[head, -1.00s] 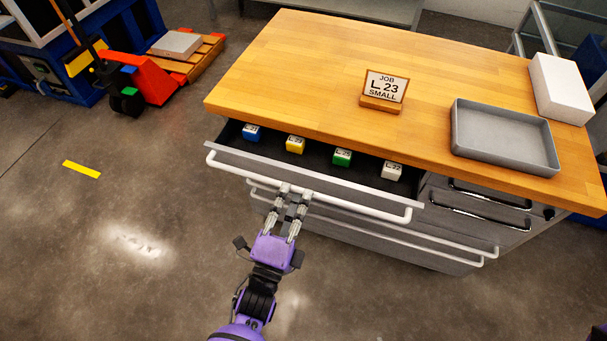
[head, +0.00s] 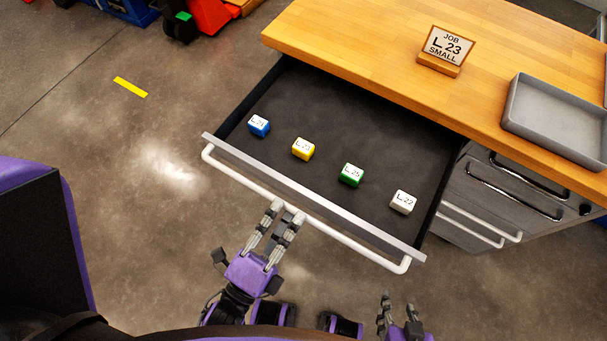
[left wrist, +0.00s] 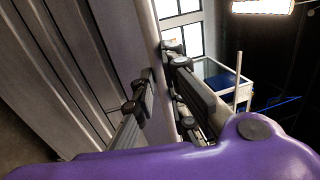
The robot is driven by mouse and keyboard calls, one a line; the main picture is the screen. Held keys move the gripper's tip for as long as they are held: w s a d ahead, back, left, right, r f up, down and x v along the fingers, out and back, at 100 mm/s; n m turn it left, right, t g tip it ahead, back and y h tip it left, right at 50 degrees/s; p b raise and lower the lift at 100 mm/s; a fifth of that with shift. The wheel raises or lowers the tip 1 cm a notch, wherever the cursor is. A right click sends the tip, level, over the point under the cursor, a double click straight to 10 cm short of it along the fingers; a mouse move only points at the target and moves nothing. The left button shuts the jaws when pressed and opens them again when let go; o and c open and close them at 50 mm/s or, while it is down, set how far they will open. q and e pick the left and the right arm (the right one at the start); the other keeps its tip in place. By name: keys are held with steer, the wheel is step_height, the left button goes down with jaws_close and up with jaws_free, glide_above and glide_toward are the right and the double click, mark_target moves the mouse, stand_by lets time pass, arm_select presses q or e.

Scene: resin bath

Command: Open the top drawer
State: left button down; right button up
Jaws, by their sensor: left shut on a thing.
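The top drawer (head: 335,112) stands well out from the bench, its dark inside largely in view. Its long white bar handle (head: 345,237) runs along the front. My left gripper (head: 287,210) is shut on this handle near its middle. In the left wrist view the fingers close around the pale bar (left wrist: 153,45). My right gripper (head: 398,304) is at the bottom edge, empty and apart from the drawer, its fingers spread. Four labelled blocks lie in a row in the drawer: blue (head: 259,125), yellow (head: 303,148), green (head: 351,174) and white (head: 403,201).
The wooden bench top (head: 350,45) carries a job sign (head: 449,47) reading L 23 SMALL and a grey tray (head: 560,120). Other drawers with handles (head: 512,187) are at the right. The floor left of the bench is clear around a yellow strip (head: 130,87).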

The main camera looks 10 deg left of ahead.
arm_select(q)
steer(key=shift+s+a+f, duration=0.1)
steer(key=shift+s, duration=0.25)
arm_select(e)
steer(key=shift+s, duration=0.4)
arm_select(q)
steer(key=c, duration=1.8)
jaws_free()
steer(key=shift+o, duration=0.2)
arm_select(e)
steer(key=shift+w, duration=0.3)
steer(key=shift+w, duration=0.1)
